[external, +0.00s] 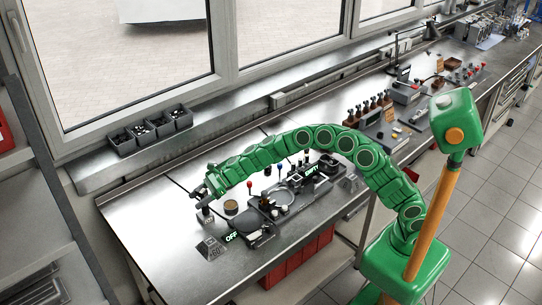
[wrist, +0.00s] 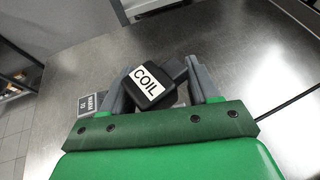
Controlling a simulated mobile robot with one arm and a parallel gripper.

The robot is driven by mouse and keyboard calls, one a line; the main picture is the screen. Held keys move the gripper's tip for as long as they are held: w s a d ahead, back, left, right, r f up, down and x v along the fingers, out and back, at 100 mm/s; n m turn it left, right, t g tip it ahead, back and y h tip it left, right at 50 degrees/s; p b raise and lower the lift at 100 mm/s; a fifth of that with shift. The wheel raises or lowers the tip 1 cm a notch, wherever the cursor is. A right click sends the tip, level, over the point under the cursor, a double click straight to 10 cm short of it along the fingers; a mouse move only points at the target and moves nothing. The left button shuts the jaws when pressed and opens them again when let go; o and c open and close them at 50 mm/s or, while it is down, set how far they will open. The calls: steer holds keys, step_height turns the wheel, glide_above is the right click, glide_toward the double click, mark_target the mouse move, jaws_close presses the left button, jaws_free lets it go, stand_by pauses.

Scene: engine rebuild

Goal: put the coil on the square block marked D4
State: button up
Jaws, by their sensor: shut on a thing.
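The coil (wrist: 151,84) is a small black box with a white label reading COIL. In the wrist view it sits tilted between the two grey fingers of my gripper (wrist: 160,82), which is shut on it. In the external view my gripper (external: 203,191) is over the left end of the steel bench, and the coil is too small to make out clearly. A grey block with a dark lettered plate (wrist: 88,104) lies beside the left finger, partly hidden. Its lettering is upside down and hard to read. I cannot pick out the D4 mark in either view.
A small block (external: 205,215) stands just below my gripper, and a labelled grey block (external: 211,249) is nearer the front edge. A round tan part (external: 231,207) and a dark fixture tray (external: 262,222) stand to the right. The bench's far left is clear.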

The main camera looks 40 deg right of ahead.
steer(key=shift+f, duration=0.45)
steer(key=o, duration=1.1)
steer(key=shift+f, duration=0.1)
steer(key=shift+o, duration=0.2)
steer(key=shift+s+d+r, duration=0.1)
steer(key=shift+d+r, duration=0.35)
steer(key=shift+d, duration=0.15)
steer(key=v, duration=1)
steer(key=shift+d, duration=0.3)
steer(key=shift+s+r, duration=0.15)
